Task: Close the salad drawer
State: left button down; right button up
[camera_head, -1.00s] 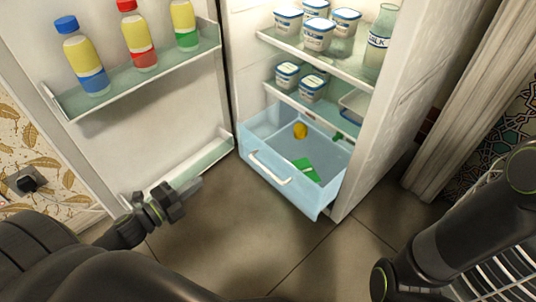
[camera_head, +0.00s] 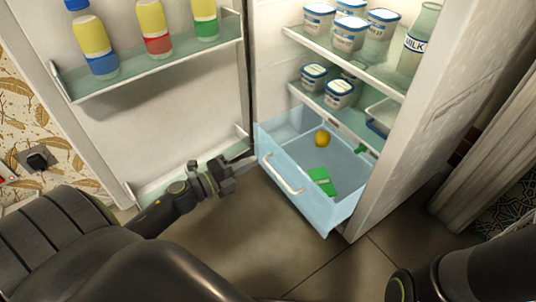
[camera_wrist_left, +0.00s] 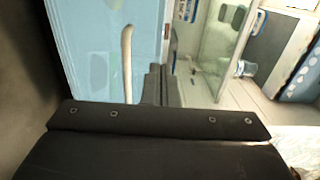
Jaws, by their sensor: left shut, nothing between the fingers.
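The salad drawer (camera_head: 322,213) is light blue and see-through, and stands pulled out at the bottom of the fridge. Its pale handle (camera_head: 283,174) is on the front panel. A yellow round fruit (camera_head: 322,139) and a green item (camera_head: 321,181) lie inside. My left gripper (camera_head: 246,164) is shut and empty, with its tips close to the left end of the drawer front; I cannot tell if they touch. In the left wrist view the fingers (camera_wrist_left: 161,84) point toward the drawer front (camera_wrist_left: 88,45), right of the handle (camera_wrist_left: 127,62). My right gripper is out of view.
The fridge door (camera_head: 150,130) stands open on the left, with bottles (camera_head: 154,28) on its shelf. Tubs (camera_head: 349,33) and a milk bottle (camera_head: 418,40) stand on shelves above the drawer. Floor (camera_head: 300,250) before the drawer is clear.

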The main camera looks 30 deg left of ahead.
aim_at(277, 148)
pick_arm(q)
jog(key=x, duration=0.6)
jog(key=shift+w+d+b, duration=0.1)
jog(key=shift+w+b, duration=0.15)
jog(key=shift+b, duration=0.05)
jog(key=shift+w, duration=0.1)
jog(key=shift+w+d, duration=0.15)
jog(key=shift+w, duration=0.1)
jog(key=p+x, duration=0.2)
jog(key=x, duration=1.4)
jog(key=shift+w, duration=0.15)
